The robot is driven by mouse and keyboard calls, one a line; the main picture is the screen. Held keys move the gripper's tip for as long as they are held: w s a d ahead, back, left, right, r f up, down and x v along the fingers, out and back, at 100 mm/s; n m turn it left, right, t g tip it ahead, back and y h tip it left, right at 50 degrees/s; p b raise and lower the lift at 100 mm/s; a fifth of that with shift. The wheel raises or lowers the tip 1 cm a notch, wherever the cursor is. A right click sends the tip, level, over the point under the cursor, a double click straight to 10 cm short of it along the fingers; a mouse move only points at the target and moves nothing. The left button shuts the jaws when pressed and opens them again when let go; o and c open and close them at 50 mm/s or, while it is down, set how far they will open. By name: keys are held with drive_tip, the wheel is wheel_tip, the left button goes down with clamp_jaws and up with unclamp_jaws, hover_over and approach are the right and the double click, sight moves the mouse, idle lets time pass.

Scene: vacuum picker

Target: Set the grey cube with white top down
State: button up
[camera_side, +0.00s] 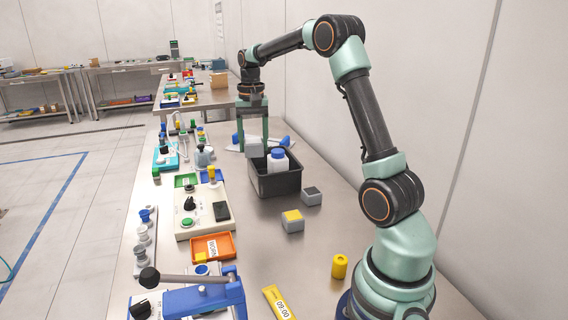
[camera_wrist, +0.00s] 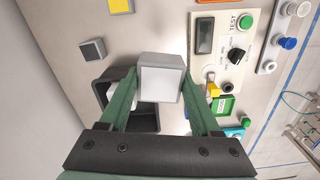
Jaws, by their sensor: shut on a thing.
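The grey cube with white top (camera_wrist: 162,78) is between the fingers of my gripper (camera_wrist: 160,85) in the wrist view. In the side view the grey cube (camera_side: 254,146) hangs at the lower end of my gripper (camera_side: 253,142). The gripper is shut on it. The cube is at the left rim of the black bin (camera_side: 278,184) in the side view, and appears to be raised above the table. Whether it is over the bin or beside it is hard to tell. The fingers and cube hide part of the bin in the wrist view.
A grey cube with yellow top (camera_side: 292,221) and one with dark top (camera_side: 311,197) sit nearby. A test panel (camera_side: 205,215) and an orange tray (camera_side: 226,246) are left. A yellow cylinder (camera_side: 339,266) stands nearer my base.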

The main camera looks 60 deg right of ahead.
drive_tip(key=s+a+r+n, duration=0.1)
drive_tip(key=s+a+r, duration=0.1)
drive_tip(key=s+a, duration=0.45)
drive_tip(key=n, duration=0.1)
hover_over(269, 259)
drive_tip(key=f, duration=0.1)
wheel_tip(269, 259, down, 20)
drive_tip(key=shift+f, duration=0.2)
drive_tip(key=shift+f, duration=0.1)
drive_tip(key=o, duration=1.4)
drive_tip(key=a+r+n+t, duration=0.2)
drive_tip(key=r+n, duration=0.1)
drive_tip(key=r, duration=0.5)
drive_tip(key=a+r+n+t, duration=0.1)
drive_tip(key=a+r+n, duration=0.2)
drive_tip(key=r, duration=0.5)
drive_tip(key=a+r+n+t, duration=0.2)
drive_tip(key=a+r+n, duration=0.1)
drive_tip(key=r, duration=0.5)
drive_tip(key=shift+s+r+t, duration=0.1)
drive_tip(key=shift+t, duration=0.2)
